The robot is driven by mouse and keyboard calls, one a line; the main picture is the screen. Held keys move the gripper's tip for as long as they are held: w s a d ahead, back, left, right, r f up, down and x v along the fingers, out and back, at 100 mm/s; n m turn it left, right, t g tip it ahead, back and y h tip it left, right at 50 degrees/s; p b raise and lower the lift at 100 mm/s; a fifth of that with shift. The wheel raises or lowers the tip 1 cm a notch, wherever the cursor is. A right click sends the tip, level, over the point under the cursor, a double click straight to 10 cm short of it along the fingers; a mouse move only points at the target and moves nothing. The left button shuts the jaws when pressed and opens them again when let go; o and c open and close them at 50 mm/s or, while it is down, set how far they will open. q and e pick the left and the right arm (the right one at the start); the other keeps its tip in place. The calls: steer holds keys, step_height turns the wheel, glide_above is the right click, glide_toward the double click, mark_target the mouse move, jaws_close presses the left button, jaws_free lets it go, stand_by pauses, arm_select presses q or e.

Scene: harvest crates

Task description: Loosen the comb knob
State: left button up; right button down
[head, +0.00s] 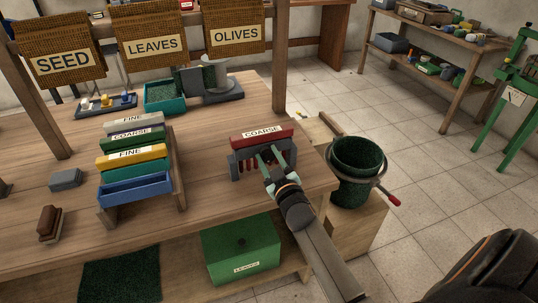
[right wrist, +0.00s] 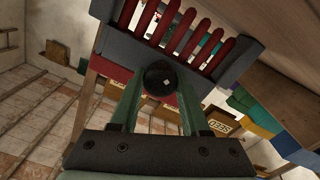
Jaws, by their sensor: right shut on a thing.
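The comb holder (head: 235,168) is a dark grey frame on the bench near its right end. It carries a red comb (head: 262,134) labelled COARSE, with red teeth pointing down. My right gripper (head: 271,158) reaches up to the holder's near side. In the right wrist view, the round black comb knob (right wrist: 160,78) with a small pale mark sits between the two green fingers, and the gripper is shut on it. The red comb teeth (right wrist: 183,33) show beyond the knob. The knob is hidden behind the fingers in the head view. My left gripper is out of view.
A rack of combs labelled FINE and COARSE (head: 139,133) stands left on the bench. A green tub (head: 357,154) in a ring stands right of the bench. A green LEAVES crate (head: 241,247) is below. Bare bench top lies between rack and holder.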

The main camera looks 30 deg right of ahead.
steer(key=n, duration=0.6)
steer(key=shift+w+r, duration=0.1)
steer(key=shift+r, duration=0.15)
stand_by(0.3)
steer(key=c, duration=0.8)
jaws_free()
steer(key=o, duration=0.4)
steer(key=shift+f, duration=0.15)
steer(key=shift+f, duration=0.15)
